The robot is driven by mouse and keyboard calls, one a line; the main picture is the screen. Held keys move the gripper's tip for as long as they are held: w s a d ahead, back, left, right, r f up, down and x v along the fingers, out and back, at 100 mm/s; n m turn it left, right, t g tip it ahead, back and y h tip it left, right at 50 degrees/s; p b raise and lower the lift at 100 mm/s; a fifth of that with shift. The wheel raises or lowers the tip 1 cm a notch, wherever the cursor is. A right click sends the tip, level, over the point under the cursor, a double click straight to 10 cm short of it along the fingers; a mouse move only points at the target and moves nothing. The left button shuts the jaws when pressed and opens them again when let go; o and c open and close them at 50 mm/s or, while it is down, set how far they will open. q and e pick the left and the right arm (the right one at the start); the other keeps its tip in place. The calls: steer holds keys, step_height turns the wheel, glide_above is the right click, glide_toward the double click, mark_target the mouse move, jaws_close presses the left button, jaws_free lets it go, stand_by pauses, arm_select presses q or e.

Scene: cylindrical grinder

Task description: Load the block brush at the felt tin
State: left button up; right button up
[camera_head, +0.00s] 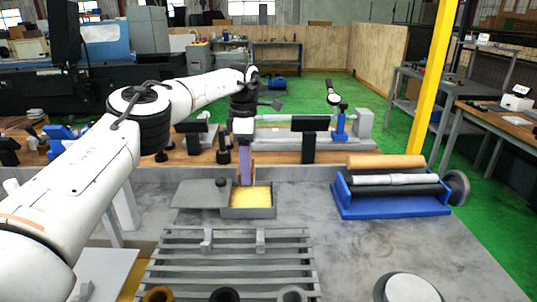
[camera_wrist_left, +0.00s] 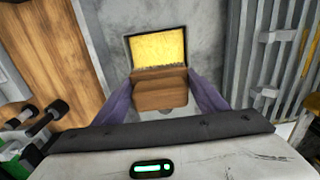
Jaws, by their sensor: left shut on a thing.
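The felt tin (camera_head: 248,213) is a shallow grey open box with a yellow felt pad (camera_head: 258,196), on the grey table; the pad also shows in the left wrist view (camera_wrist_left: 157,46). The block brush (camera_wrist_left: 160,92) is a brown wooden block with a bristle edge over the near part of the pad. My left gripper (camera_head: 245,178) is upright over the tin's left part, its purple fingers (camera_wrist_left: 163,98) shut on the brush. I cannot tell whether the bristles touch the felt. In the head view the fingers mostly hide the brush. My right gripper is not in view.
A grey flat plate with a dark knob (camera_head: 205,194) lies left of the tin. A grey slatted rack (camera_head: 230,262) is in front, with rings at its near edge. A blue stand with rollers (camera_head: 390,203) is at right. Bare table lies between tin and stand.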

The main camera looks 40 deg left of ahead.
mark_target(248, 198)
arm_select(q)
steer(key=shift+w+f, duration=0.15)
steer(key=shift+f, duration=0.05)
steer(key=shift+s+f, duration=0.25)
steer(key=shift+f, duration=0.6)
step_height(248, 198, down, 4)
steer(key=b, duration=0.3)
steer(key=shift+w+r, duration=0.1)
steer(key=shift+f+b, duration=0.2)
steer(key=shift+b, duration=0.15)
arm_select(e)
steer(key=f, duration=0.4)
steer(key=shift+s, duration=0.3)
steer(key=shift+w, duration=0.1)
arm_select(q)
steer(key=shift+f, duration=0.4)
steer(key=shift+f+p, duration=0.1)
steer(key=shift+p, duration=0.5)
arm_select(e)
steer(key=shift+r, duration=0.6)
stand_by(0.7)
